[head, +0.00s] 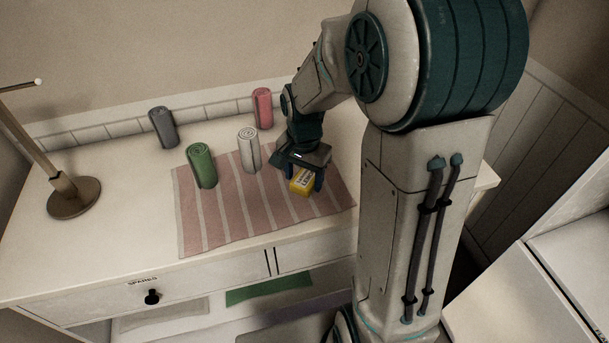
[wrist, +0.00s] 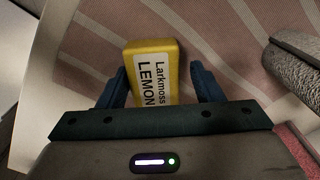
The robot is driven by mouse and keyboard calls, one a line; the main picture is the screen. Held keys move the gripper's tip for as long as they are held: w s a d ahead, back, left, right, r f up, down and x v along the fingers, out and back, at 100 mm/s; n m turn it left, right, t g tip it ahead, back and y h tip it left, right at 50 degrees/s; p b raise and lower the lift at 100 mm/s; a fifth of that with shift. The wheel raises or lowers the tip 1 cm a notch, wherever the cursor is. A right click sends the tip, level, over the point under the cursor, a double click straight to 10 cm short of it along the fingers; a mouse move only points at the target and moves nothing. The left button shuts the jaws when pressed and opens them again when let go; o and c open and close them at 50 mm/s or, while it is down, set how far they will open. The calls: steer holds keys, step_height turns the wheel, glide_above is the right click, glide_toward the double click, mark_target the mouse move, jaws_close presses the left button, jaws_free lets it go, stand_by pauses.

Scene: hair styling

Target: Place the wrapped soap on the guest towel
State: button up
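The wrapped soap (head: 302,182) is a yellow block with a white label; in the wrist view the soap (wrist: 150,72) reads "Larkmoss LEMON". It appears to lie on the right part of a flat pink towel with pale stripes (head: 232,220), which also fills much of the wrist view (wrist: 225,40). My gripper (head: 305,175) is low over the towel, at the soap. In the wrist view my gripper (wrist: 160,88) is open, with the soap between its fingers. A gap shows at the right finger; the left finger is very close to the soap. The soap's near end is hidden by my gripper.
Rolled towels stand nearby: green (head: 201,165), white (head: 249,148), grey (head: 163,127) and red (head: 262,108). A stand with a round base (head: 74,198) is at the left. The white cabinet top (head: 110,240) is clear at the front left.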

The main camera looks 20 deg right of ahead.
mark_target(306, 176)
steer(key=shift+s+d+f, duration=0.2)
steer(key=shift+s+f, duration=0.25)
steer(key=shift+f, duration=0.1)
steer(key=shift+r+p, duration=0.35)
steer(key=shift+r, duration=0.05)
step_height(306, 176, up, 12)
steer(key=p, duration=0.1)
steer(key=s+n+t, duration=0.2)
steer(key=s+n, duration=0.6)
steer(key=s, duration=0.5)
steer(key=shift+f+n+t, duration=0.25)
steer(key=shift+n+t, duration=0.05)
steer(key=shift+n, duration=0.1)
steer(key=shift+s+r+p, duration=0.1)
steer(key=shift+r+p, duration=0.6)
steer(key=shift+p, duration=0.05)
